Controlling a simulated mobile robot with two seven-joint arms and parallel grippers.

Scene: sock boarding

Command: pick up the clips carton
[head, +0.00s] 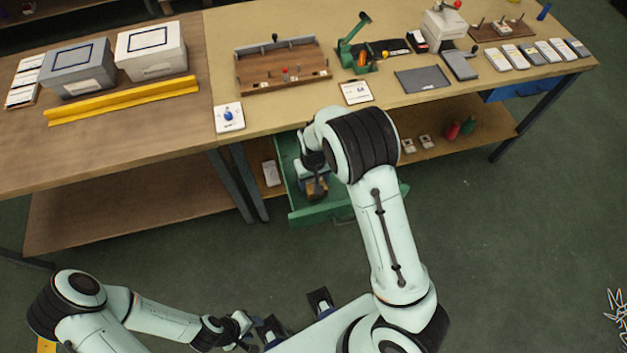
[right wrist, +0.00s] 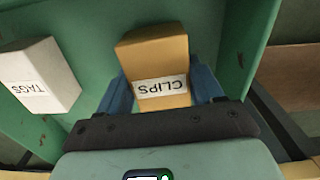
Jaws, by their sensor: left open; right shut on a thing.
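The clips carton (right wrist: 156,55) is a small tan box with a white label reading CLIPS, upside down in the right wrist view. It also shows in the head view (head: 317,188), inside the open green drawer (head: 320,215). My right gripper (right wrist: 163,86) is shut on the carton, with one blue finger on each side of it. I cannot tell whether the carton touches the drawer floor. My right forearm hides part of the drawer in the head view. My left gripper (head: 262,330) is open and empty, low in the head view, far from the drawer.
A white tags carton (right wrist: 40,75) stands in the drawer beside the clips carton. The drawer walls surround both. The bench top (head: 300,110) above holds a wooden tray (head: 283,68), a green press (head: 357,45), and grey and white bins (head: 150,52). The floor right of the drawer is clear.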

